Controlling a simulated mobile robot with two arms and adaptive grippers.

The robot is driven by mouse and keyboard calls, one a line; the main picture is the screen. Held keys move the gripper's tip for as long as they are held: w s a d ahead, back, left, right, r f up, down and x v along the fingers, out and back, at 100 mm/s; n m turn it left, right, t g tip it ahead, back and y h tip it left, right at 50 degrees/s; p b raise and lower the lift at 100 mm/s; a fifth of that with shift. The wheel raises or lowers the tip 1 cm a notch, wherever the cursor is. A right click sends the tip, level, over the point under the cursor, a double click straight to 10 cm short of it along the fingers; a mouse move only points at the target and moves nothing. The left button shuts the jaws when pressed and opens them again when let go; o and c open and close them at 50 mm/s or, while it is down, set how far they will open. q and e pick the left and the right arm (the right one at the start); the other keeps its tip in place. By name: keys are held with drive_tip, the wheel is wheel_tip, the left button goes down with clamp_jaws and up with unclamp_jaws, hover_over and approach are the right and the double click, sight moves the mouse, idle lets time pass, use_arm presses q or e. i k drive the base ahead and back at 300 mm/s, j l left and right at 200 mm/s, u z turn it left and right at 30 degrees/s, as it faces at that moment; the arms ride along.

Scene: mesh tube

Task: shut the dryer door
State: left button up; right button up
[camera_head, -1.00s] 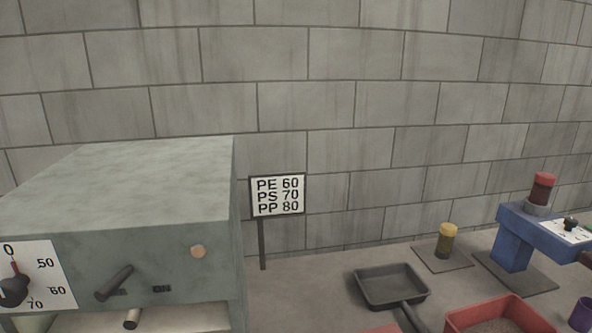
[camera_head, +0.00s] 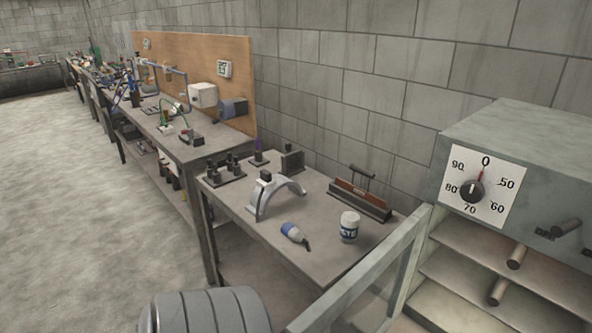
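The dryer (camera_head: 560,140) is a grey-green box at the right, cut off by the picture edge. Its front has a white dial plate with a black knob (camera_head: 472,191) whose red mark points at 0. The dryer door (camera_head: 372,270) stands open, swung out from the left side of the opening towards me, a pale frame around a see-through pane; its near end runs out of the bottom of the picture. Inside, pale shelves (camera_head: 475,245) show, with two short cylinders (camera_head: 517,257) at their front. Neither of my grippers is in view.
A longer bench (camera_head: 200,150) with a wooden board stands beyond. Open floor (camera_head: 80,200) lies left.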

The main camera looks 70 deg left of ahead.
sight(407, 239)
drive_tip(key=k+j, duration=0.1)
drive_tip(key=j, duration=0.7)
drive_tip(key=k+j+u, duration=0.1)
drive_tip(key=j, duration=0.7)
